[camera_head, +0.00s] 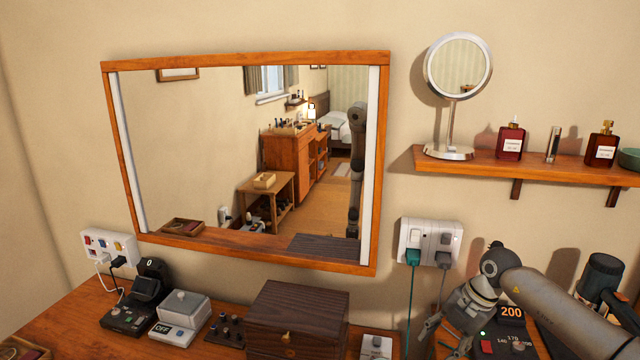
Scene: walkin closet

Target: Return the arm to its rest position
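My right arm comes in from the right edge, and its grey gripper (443,338) points down and to the left over the right part of the wooden dresser top. Its fingers look spread apart, with nothing seen between them. The gripper is in front of the wall below the wall outlet, just left of a dark device with a lit "200" display (512,312). The fingertips are near the bottom of the picture, and I cannot tell whether they touch anything. My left gripper is not in view.
On the wooden top (60,325) stand a dark wooden box (292,318), a grey device marked OFF (180,320) and a small white switch (376,346). A wall outlet (430,243) with cables, a mirror (112,160) and a shelf (540,170) with bottles are on the wall.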

